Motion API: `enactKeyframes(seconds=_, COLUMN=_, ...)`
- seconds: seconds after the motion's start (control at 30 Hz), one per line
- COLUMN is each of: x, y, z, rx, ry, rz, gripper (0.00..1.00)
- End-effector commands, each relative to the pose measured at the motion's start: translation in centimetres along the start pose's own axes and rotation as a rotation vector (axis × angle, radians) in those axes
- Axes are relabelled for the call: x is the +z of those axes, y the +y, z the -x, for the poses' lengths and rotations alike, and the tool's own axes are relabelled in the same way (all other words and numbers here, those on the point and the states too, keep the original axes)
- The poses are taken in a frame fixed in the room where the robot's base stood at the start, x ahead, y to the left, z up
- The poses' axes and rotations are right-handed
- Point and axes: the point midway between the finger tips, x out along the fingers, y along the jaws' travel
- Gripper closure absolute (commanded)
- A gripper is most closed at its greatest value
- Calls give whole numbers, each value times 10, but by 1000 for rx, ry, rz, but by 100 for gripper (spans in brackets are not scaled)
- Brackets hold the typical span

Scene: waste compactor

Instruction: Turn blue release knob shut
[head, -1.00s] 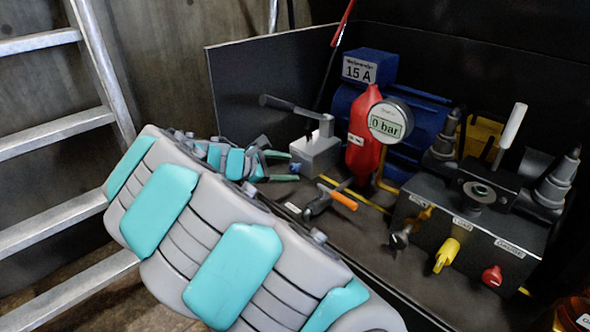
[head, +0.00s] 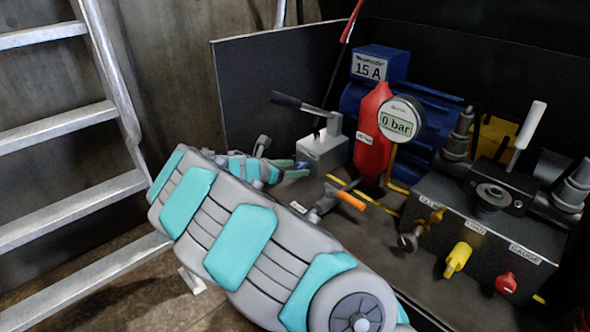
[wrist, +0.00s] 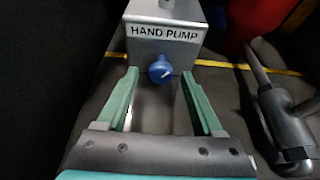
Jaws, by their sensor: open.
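The blue release knob (wrist: 160,71) is on the lower front face of the grey box labelled HAND PUMP (wrist: 165,37). A small light mark runs diagonally on its face. My gripper (wrist: 160,77) is open in the wrist view, its two green fingers pointing at the box. The knob lies between the fingertips, with a gap on both sides. In the head view, the hand pump (head: 322,153) has a dark lever on top, and the knob (head: 302,165) is a small blue spot at my gripper's fingertips (head: 293,168). My arm hides part of the gripper there.
A red cylinder with a 0 bar gauge (head: 400,121) stands right of the pump. A fitting with an orange handle (head: 345,199) sits close on the right. A valve block (head: 480,235) with yellow and red knobs is further right. A ladder (head: 75,120) stands left.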

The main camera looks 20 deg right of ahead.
Motion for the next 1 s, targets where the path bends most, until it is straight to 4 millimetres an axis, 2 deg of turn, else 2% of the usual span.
enactKeyframes(seconds=0.33, x=0, y=0, z=-6, rx=-1, ry=0, rz=-1, gripper=32)
enactKeyframes(seconds=0.37, x=0, y=-1, z=-6, rx=-1, ry=0, rz=-1, gripper=34)
enactKeyframes(seconds=0.9, x=0, y=-1, z=-6, rx=-2, ry=0, rz=0, gripper=95)
enactKeyframes(seconds=1.0, x=0, y=-1, z=-6, rx=-2, ry=0, rz=0, gripper=100)
